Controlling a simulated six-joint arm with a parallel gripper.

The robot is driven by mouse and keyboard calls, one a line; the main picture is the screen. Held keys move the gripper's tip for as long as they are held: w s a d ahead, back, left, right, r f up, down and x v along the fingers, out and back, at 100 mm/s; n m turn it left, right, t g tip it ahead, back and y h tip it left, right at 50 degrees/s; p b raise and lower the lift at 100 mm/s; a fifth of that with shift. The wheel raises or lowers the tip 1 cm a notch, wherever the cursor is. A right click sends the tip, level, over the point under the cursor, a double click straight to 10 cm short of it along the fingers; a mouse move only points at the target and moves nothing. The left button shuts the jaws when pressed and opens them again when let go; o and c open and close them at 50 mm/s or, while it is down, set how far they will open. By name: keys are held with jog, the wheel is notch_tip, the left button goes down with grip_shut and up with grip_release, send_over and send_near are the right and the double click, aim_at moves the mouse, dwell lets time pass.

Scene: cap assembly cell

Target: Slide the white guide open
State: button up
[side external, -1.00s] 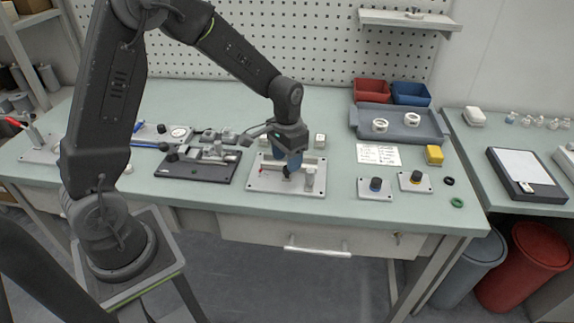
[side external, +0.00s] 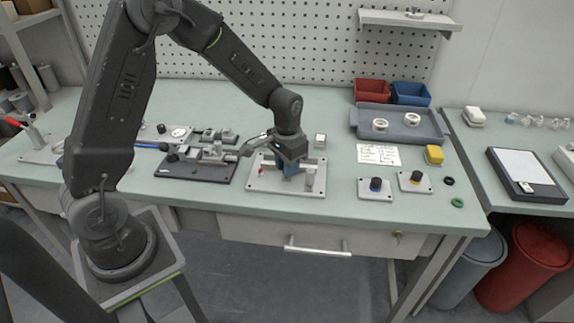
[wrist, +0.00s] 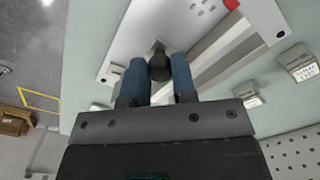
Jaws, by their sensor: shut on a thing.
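My gripper (side external: 290,174) is low over a light grey fixture plate (side external: 262,186) near the table's front edge. In the wrist view, its two blue fingers (wrist: 158,72) stand on either side of a dark round knob (wrist: 158,66) and are shut on it. The knob sits over the pale plate (wrist: 135,45), beside long light rails (wrist: 215,60). The fingers hide the knob in the side view. A pale upright post (side external: 309,178) stands just right of the fingers. I cannot tell which light part is the white guide.
A dark fixture plate (side external: 190,171) with clamp parts lies to the left.

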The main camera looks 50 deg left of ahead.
aim_at(286, 183)
grip_shut()
jog(key=shift+s+d, duration=0.6)
jog(key=o, duration=0.8)
grip_release()
notch_tip(286, 183, up, 14)
jog(key=shift+f, duration=0.1)
